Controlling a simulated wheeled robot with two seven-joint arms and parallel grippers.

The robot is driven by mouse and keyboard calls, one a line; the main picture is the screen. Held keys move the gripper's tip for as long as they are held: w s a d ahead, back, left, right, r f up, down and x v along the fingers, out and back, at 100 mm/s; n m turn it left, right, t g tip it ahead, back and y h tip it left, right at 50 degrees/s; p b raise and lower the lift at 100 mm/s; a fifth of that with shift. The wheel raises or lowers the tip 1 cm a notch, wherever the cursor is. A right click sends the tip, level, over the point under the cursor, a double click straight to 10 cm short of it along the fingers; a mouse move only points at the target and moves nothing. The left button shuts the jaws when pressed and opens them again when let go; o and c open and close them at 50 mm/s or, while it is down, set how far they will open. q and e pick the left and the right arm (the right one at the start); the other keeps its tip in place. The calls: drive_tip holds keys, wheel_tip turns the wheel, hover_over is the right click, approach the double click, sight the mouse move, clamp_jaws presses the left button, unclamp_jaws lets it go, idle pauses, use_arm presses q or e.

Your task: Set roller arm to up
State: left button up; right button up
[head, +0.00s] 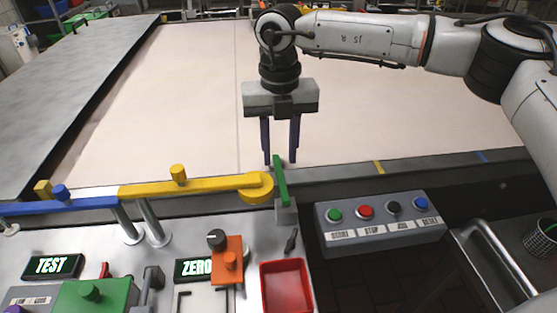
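A long jointed bar runs along the near edge of the pale belt, with a yellow part (200,186) and a blue part (75,206). The yellow part lies about level and ends at right in a round disc. I cannot tell for sure which piece is the roller arm. A thin green bar (280,180) stands nearly upright beside the disc. My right gripper (280,160) points down above the belt's near edge, just behind the green bar. The fingertips come close to the green bar; contact is unclear. My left gripper is not in view.
A grey button box (380,222) sits at right, near a metal rail (495,255). A red tray (286,287), an orange block (229,262) with a knob, and a green block (95,297) stand in front. The pale belt (180,90) is clear.

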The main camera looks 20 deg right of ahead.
sight(279, 171)
drive_tip(key=shift+f, duration=2.1)
clamp_jaws()
